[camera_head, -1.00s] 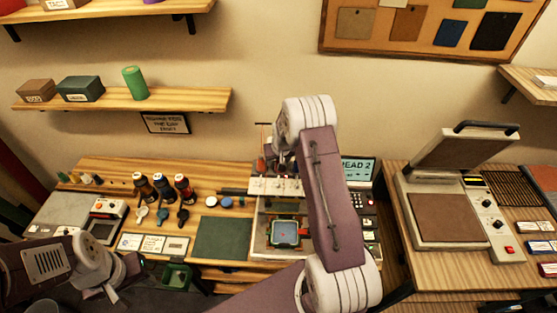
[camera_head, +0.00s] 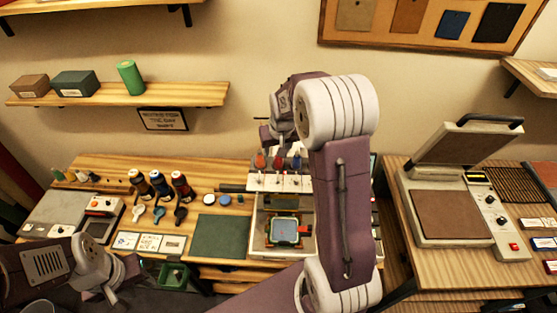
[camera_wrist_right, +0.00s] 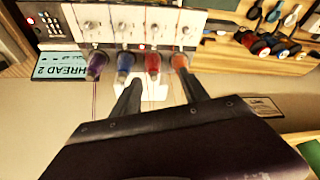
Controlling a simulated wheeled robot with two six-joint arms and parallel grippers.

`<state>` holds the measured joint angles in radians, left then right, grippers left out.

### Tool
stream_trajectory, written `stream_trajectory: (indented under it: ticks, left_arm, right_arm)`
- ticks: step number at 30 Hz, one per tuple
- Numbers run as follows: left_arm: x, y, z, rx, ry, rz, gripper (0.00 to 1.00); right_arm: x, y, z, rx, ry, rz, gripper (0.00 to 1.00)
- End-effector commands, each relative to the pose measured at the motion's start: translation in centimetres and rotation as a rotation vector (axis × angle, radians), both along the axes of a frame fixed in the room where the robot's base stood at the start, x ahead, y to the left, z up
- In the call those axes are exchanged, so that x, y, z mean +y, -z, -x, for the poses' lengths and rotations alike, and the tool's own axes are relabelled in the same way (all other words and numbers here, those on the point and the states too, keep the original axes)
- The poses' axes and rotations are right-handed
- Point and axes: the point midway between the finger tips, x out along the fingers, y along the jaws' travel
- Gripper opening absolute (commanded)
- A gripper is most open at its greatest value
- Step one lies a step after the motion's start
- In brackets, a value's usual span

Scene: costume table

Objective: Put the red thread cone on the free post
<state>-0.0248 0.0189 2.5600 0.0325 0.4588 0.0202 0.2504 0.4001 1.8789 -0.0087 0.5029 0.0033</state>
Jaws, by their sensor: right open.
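The red thread cone (camera_wrist_right: 152,64) stands in a row on the machine in the right wrist view, between a blue cone (camera_wrist_right: 124,62) and an orange cone (camera_wrist_right: 180,62). A purple cone (camera_wrist_right: 97,65) ends the row. I see no bare post among these cones. In the head view the red cone (camera_head: 278,161) shows beside the orange one (camera_head: 260,161); my right arm hides part of the row. My right gripper (camera_wrist_right: 160,78) is open, its fingertips apart near the red cone. My left gripper (camera_head: 130,272) is low at the left, its jaws unclear.
The embroidery machine holds a hoop (camera_head: 284,231) in front. A green mat (camera_head: 220,236), several dark bottles (camera_head: 160,185) and small cards lie left of it. A heat press (camera_head: 450,215) stands on the right table. A shelf (camera_head: 190,94) hangs behind.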

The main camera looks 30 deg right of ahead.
Motion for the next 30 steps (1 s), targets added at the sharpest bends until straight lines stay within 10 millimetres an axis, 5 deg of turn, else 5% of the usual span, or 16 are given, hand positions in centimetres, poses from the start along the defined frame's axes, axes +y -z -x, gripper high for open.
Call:
stream_trajectory:
  ticks: [4, 7, 10, 30]
  left_arm:
    - [0.0, 0.0, 0.0, 0.0, 0.0, 0.0, 0.36]
    - [0.0, 0.0, 0.0, 0.0, 0.0, 0.0, 0.36]
    - [0.0, 0.0, 0.0, 0.0, 0.0, 0.0, 0.36]
    - [0.0, 0.8, 0.0, 0.0, 0.0, 0.0, 0.36]
  right_arm:
    - [7.6, 1.5, 9.2, 0.121, -0.122, -0.039, 0.52]
    - [10.5, 2.6, 15.3, 0.193, -0.186, -0.053, 0.52]
    - [11.7, 3.3, 19.1, 0.237, -0.221, -0.058, 0.52]
    - [11.9, 4.4, 20.0, 0.251, -0.226, -0.06, 0.52]
